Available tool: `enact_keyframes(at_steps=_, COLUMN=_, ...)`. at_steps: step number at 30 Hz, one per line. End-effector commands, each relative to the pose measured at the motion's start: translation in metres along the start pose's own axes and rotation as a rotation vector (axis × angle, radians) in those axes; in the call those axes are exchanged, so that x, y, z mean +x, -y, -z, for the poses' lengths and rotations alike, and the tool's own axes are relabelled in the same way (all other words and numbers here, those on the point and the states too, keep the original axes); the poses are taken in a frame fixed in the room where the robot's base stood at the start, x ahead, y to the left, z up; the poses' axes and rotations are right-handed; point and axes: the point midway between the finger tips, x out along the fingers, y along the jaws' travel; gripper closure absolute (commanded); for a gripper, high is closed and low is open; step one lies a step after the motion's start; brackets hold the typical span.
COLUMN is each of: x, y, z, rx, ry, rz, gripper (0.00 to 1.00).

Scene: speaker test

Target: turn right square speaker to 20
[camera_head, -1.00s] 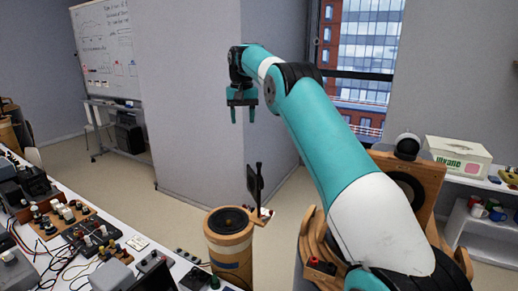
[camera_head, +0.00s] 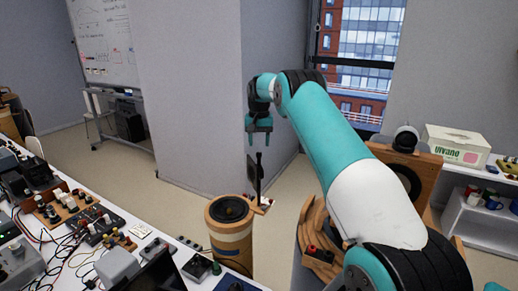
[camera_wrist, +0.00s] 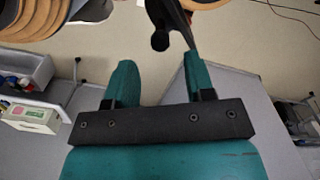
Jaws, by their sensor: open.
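A square wooden speaker (camera_head: 430,168) with a black round cone stands at the right in the head view, partly hidden behind my arm. A round, barrel-like wooden speaker (camera_head: 232,250) with a black top stands at the lower middle. My gripper (camera_head: 258,144) hangs fingers-down in mid-air, left of the square speaker and above the round one in the picture. It is open and empty. In the wrist view, my gripper's two teal fingers (camera_wrist: 160,64) are apart with nothing between them. I cannot make out a scale or the number 20.
A thin black upright piece (camera_head: 258,178) stands by the round speaker, below my gripper in the picture. A curved layered wooden piece (camera_head: 315,232) is under my arm. A cluttered bench (camera_head: 92,262) fills the left. A white shelf (camera_head: 478,228) with a box (camera_head: 455,145) is at right.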

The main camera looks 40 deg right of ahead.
Motion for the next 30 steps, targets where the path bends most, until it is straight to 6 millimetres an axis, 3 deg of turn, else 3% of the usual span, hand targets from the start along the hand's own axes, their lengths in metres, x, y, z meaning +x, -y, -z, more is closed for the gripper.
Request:
enact_keyframes(at_steps=9, x=0.040, y=0.000, z=0.000, rx=0.000, ry=0.002, rz=-0.001, gripper=0.51)
enact_keyframes(at_steps=19, x=0.044, y=0.000, z=0.000, rx=0.000, ry=-0.001, rz=0.000, gripper=0.51)
enact_keyframes(at_steps=26, x=0.044, y=0.000, z=0.000, rx=0.000, ry=-0.001, rz=0.000, gripper=1.00)
enact_keyframes(at_steps=30, x=0.046, y=0.000, z=0.000, rx=-0.017, ry=-0.001, rz=0.000, gripper=1.00)
